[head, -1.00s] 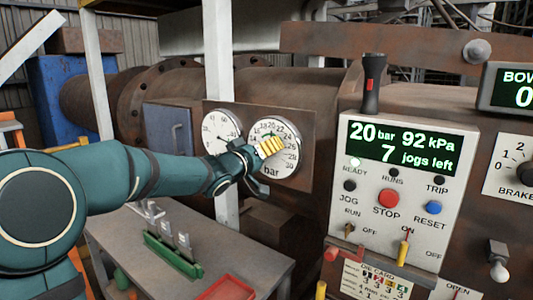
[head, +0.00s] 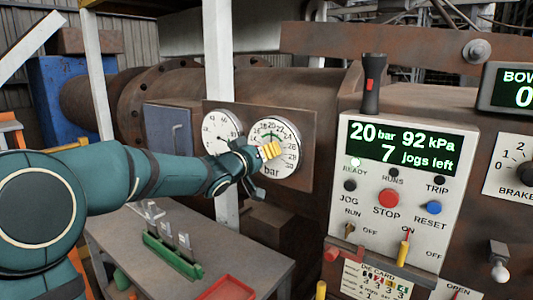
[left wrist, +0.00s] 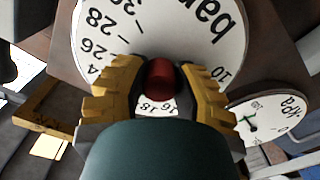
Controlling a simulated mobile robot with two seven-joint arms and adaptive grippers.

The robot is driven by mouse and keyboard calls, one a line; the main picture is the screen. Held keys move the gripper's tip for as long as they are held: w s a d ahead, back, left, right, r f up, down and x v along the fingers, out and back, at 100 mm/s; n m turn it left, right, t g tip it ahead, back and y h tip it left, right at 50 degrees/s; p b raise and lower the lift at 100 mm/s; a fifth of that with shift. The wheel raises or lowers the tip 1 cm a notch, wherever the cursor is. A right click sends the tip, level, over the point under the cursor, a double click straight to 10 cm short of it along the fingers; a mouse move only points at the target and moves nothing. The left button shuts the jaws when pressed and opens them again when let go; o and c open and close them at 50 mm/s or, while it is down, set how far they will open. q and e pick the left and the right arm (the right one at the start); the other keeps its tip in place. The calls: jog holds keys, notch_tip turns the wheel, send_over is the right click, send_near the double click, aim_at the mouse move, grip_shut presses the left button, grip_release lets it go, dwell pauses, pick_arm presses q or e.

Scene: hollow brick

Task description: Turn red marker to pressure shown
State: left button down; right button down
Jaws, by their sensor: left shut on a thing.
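The bar gauge (head: 283,170) is a white round dial with black numbers and a green arc near its top. The red marker (left wrist: 160,79) is a round red knob at the dial's middle in the left wrist view. My left gripper (head: 271,151) is at the dial's face, and its yellow fingers (left wrist: 160,85) are shut on the knob from both sides. In the head view the gripper hides the knob and the dial's centre. The panel display (head: 404,146) reads 20 bar, 92 kPa and 7 jogs left. My right gripper is not in view.
A smaller kPa gauge (head: 218,124) is beside the bar gauge on the same brown plate; it also shows in the left wrist view (left wrist: 267,121). The control panel (head: 370,215) stands to the right. A grey table (head: 125,232) with a red tray (head: 227,289) is below.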

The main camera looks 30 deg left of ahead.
pick_arm(q)
jog(key=m+b, duration=0.1)
jog(key=m, duration=0.3)
jog(key=m+b, duration=0.1)
jog(key=m, duration=0.4)
jog(key=m+b, duration=0.1)
jog(key=m, duration=0.1)
jog(key=shift+f+m, duration=0.1)
jog(key=shift+m, duration=0.3)
jog(key=m+b, duration=0.1)
jog(key=m, duration=0.3)
jog(key=shift+m+b, duration=0.3)
jog(key=shift+b, duration=0.05)
jog(key=c, duration=0.7)
grip_release()
